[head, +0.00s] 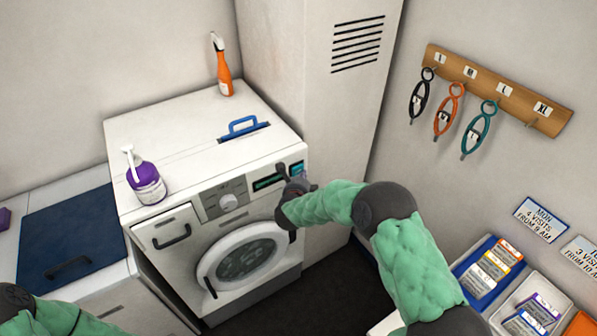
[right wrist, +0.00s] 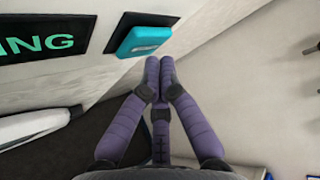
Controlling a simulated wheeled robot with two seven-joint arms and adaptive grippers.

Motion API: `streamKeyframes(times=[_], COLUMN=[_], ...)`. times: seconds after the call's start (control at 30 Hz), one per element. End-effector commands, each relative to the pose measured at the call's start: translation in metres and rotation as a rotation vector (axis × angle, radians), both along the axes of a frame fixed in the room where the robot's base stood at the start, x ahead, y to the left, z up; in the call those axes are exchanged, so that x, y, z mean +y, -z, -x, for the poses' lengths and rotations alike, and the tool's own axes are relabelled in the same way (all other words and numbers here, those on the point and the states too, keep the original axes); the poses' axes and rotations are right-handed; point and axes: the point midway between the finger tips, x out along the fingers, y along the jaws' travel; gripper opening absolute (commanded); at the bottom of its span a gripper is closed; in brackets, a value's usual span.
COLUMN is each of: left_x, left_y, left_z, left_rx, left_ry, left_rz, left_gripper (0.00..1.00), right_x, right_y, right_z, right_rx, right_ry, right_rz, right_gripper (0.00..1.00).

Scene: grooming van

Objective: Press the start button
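The start button appears to be the raised teal block (right wrist: 142,40) on the machine's front panel; it also shows in the head view (head: 297,168) at the panel's right end. The white washing machine (head: 180,235) has a round door and a dial. My right gripper (right wrist: 160,66) is shut, its two purple fingertips together with nothing between them. The tips are just below and right of the teal button; I cannot tell whether they touch it. In the head view the right gripper (head: 284,177) partly covers the panel. My left gripper is out of view; only its arm shows at lower left.
A dark display (right wrist: 42,42) with green letters ending "NG" is left of the button. A tall vented cabinet (head: 330,110) stands close behind on the right.

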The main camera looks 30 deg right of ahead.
Motion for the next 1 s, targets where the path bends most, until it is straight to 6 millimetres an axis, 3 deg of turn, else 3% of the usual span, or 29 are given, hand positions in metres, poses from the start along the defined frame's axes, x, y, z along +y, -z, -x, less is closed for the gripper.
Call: streamKeyframes(times=[0.43, 1.0], left_x=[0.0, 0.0], left_y=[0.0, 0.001], left_z=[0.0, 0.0], left_rx=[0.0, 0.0], left_ry=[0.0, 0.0], left_rz=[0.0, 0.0], left_gripper=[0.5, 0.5], right_x=[0.0, -0.002], right_y=[0.0, 0.0], right_z=[0.006, 0.05], right_rx=[0.0, 0.0], right_ry=[0.001, 0.001], right_rz=[0.0, 0.0], right_gripper=[0.0, 0.0])
